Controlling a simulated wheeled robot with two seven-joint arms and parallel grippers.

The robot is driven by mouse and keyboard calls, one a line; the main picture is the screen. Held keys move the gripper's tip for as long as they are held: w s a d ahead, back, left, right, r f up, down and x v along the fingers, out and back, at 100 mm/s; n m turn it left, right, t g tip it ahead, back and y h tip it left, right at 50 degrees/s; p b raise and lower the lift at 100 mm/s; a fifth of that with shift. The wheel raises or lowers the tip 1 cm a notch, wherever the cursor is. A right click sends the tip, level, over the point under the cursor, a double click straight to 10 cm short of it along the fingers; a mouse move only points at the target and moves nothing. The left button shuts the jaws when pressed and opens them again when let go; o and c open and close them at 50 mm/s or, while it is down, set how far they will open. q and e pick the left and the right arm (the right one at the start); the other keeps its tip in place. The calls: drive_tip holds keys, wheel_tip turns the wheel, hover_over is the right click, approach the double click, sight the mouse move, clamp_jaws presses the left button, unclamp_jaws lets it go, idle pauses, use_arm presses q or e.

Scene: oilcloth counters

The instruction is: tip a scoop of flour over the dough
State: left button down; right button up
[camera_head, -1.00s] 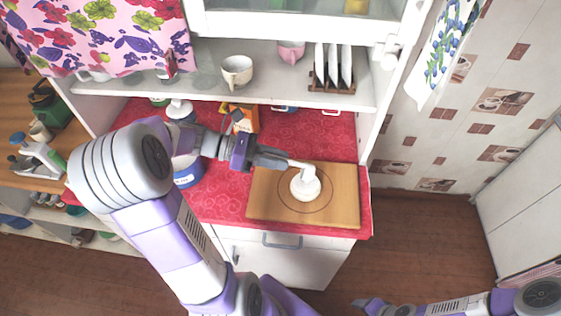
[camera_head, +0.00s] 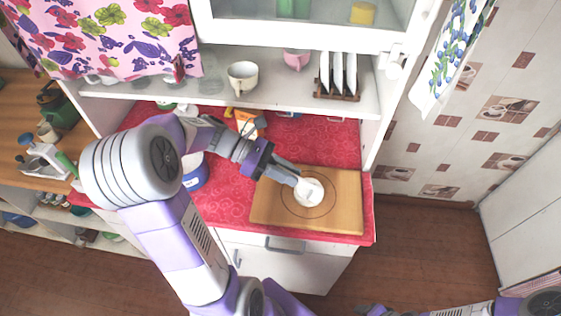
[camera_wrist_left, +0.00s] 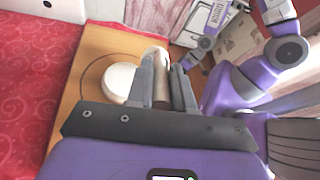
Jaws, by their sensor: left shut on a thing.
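The dough (camera_head: 312,194) is a round white lump on the wooden board (camera_head: 347,212), inside a drawn circle. My left gripper (camera_head: 297,178) comes in from the upper left and is shut on the pale scoop, whose handle shows between the fingers in the left wrist view (camera_wrist_left: 160,92). In the head view the scoop's end overlaps the dough's upper left edge; whether they touch is unclear. In the wrist view the dough (camera_wrist_left: 118,81) lies just left of the fingers. No flour is clearly visible in the scoop. My right gripper (camera_head: 372,309) is partly cut off at the bottom edge.
A blue-and-white container (camera_head: 194,174) stands behind my left arm on the red oilcloth (camera_head: 225,204). An orange packet (camera_head: 247,120) is at the back. The shelf above holds a cup (camera_head: 243,77), a pink cup (camera_head: 296,60) and a plate rack (camera_head: 337,92). The board's right part is clear.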

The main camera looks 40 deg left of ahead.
use_arm(q)
drive_tip(key=w+d+r+m+g+y+p, duration=0.1)
drive_tip(key=d+r+m+g+y+p, duration=0.1)
drive_tip(key=r+m+y+p, duration=0.2)
drive_tip(key=w+d+r+m+g+y+p, duration=0.2)
drive_tip(key=d+r+m+g+y+p, duration=0.1)
drive_tip(key=m+y, duration=0.5)
drive_tip(key=m, duration=0.3)
drive_tip(key=shift+w+r+m+y+p, duration=0.15)
drive_tip(key=shift+r+m+y+p, duration=0.15)
drive_tip(key=shift+r+y+p, duration=0.1)
drive_tip(key=shift+f, duration=0.1)
